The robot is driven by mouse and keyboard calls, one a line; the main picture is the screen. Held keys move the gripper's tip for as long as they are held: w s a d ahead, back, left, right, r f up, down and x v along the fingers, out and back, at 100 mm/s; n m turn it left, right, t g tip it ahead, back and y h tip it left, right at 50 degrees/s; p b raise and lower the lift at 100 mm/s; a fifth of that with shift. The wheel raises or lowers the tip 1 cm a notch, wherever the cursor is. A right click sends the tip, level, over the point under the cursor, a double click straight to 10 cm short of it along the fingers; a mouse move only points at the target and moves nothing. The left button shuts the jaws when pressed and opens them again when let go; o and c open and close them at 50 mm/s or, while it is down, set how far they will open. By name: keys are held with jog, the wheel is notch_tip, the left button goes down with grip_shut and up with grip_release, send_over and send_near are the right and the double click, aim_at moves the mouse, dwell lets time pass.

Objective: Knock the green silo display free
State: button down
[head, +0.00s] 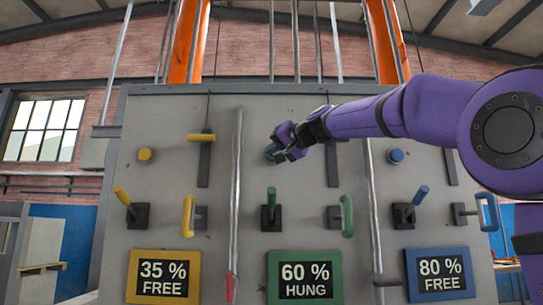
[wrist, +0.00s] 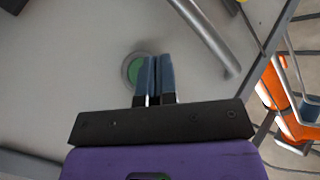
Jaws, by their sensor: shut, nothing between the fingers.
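The green-framed display (head: 303,278) in the middle column reads "60 % HUNG". Above it are a green lever (head: 271,196) on a black base and a green D-shaped handle (head: 347,216). My gripper (head: 277,155) is shut and empty at the round button of the middle column. In the wrist view the green button (wrist: 132,70) lies just left of the fingertips (wrist: 153,62), which partly cover it. I cannot tell whether they touch it. My arm hides the upper end of the dark slot (head: 331,165) beside the button.
The yellow display (head: 163,278) on the left reads "35 % FREE"; the blue display (head: 438,275) on the right reads "80 % FREE". Each has its own button, lever and handle. Vertical metal pipes (head: 235,200) stand out between the columns.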

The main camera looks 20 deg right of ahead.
jog(key=shift+s+a, duration=0.2)
jog(key=shift+s, duration=0.45)
jog(key=shift+s+a, duration=0.2)
jog(key=shift+s, duration=0.4)
jog(key=s+d+f+g+h, duration=0.2)
jog(key=s+f+g, duration=0.1)
jog(key=s+f, duration=0.8)
jog(key=s+d+f+n+g+h, duration=0.1)
jog(key=s+d+f+g+h, duration=0.1)
jog(key=s+f, duration=1)
jog(key=s+d+f+n+g+h, duration=0.1)
jog(key=s+d+f+g+h, duration=0.2)
jog(key=s+f, duration=0.9)
notch_tip(320, 180, down, 9)
jog(key=shift+s+r+g, duration=0.1)
jog(key=shift+s+g, duration=0.15)
jog(key=shift+g, duration=0.45)
jog(key=shift+d, duration=0.1)
